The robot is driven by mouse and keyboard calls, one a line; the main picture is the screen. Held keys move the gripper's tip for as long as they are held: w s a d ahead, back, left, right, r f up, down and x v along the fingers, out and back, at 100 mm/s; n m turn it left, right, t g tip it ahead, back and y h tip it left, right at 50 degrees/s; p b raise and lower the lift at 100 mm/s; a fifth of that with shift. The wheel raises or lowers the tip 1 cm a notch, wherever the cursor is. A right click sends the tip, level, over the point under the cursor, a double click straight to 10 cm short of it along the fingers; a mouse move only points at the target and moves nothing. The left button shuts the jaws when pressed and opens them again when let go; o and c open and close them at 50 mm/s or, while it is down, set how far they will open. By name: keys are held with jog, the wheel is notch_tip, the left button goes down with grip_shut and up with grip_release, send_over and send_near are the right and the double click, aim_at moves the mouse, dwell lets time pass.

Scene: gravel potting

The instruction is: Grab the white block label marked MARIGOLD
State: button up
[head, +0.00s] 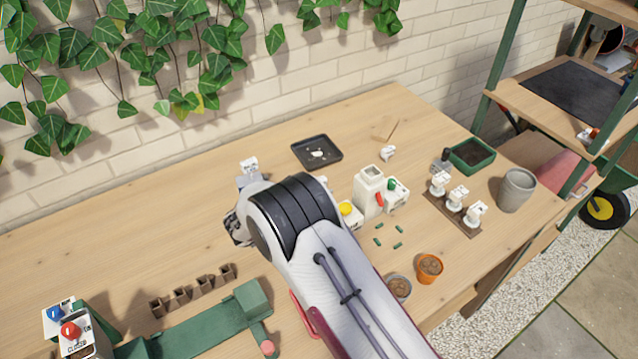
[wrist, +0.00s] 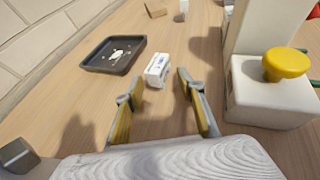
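A small white block with dark print (wrist: 158,70) stands on the table in the wrist view, just beyond my fingertips. Its lettering is too small to read. My gripper (wrist: 159,82) is open, with one finger on each side of the line toward the block and nothing between them. In the head view my arm hides the gripper's fingers and this block. Other white label-like pieces show in the head view: one at the back left (head: 250,166), one near the back (head: 388,153), and several in a brown rack (head: 439,206) at right.
A dark tray (wrist: 112,55) with white bits lies left of the block. A white device (wrist: 262,95) with a yellow knob (wrist: 287,64) stands close on the right. A grey cube (wrist: 18,156) is at lower left. Pots (head: 430,267) and green pieces (head: 398,230) lie at right.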

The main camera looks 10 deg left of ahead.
grip_shut()
jog(key=shift+r, duration=0.2)
jog(key=shift+r, duration=4.8)
